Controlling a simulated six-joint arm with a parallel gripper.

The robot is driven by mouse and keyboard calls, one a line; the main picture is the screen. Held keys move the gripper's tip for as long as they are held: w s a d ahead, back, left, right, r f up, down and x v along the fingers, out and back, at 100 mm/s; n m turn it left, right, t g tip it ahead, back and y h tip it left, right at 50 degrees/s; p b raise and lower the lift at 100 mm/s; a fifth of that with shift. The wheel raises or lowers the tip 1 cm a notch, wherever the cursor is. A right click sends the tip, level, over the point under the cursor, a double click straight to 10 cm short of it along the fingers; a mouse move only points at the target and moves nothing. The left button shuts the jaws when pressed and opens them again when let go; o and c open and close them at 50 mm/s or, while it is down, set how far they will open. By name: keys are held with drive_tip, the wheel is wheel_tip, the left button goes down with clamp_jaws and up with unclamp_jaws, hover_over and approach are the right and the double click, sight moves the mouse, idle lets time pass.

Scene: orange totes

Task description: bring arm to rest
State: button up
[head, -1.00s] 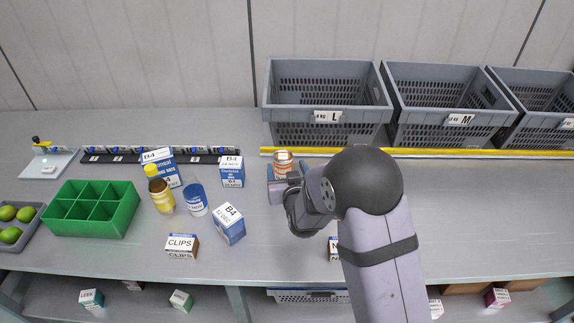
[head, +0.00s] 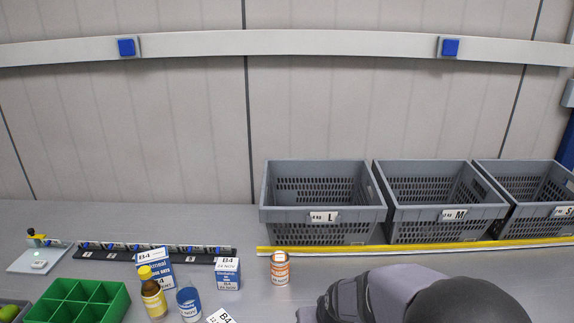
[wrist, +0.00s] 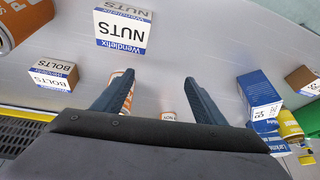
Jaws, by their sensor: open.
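My gripper shows in the wrist view (wrist: 158,76), its two dark fingers apart with nothing gripped between them. In the head view my arm is at the bottom right, and its fingers cannot be made out there. An orange can with a white label (head: 279,268) stands upright on the grey bench in front of bin L, to the left of my arm and apart from it. In the wrist view an orange can (wrist: 122,76) shows partly behind the left finger.
Grey bins L (head: 324,216), M (head: 455,214) and S stand behind a yellow strip (head: 400,248). A NUTS box (wrist: 123,28) and BOLTS box (wrist: 54,76) show.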

drive_tip(key=s+d+f+m+g+h+b, duration=0.15)
drive_tip(key=s+d, duration=0.25)
drive_tip(key=s, duration=0.5)
drive_tip(key=s+d+g+y+b, duration=0.1)
drive_tip(key=s+d+g, duration=0.2)
drive_tip(key=s, duration=0.5)
wheel_tip(320, 180, up, 17)
drive_tip(key=s+p, duration=0.2)
drive_tip(key=p, duration=1.5)
wheel_tip(320, 180, down, 48)
drive_tip(key=b, duration=4.7)
drive_tip(key=shift+w+d+r+h, duration=0.15)
drive_tip(key=shift+d+h, duration=0.05)
drive_tip(key=shift+h, duration=0.15)
drive_tip(key=shift+o, duration=0.4)
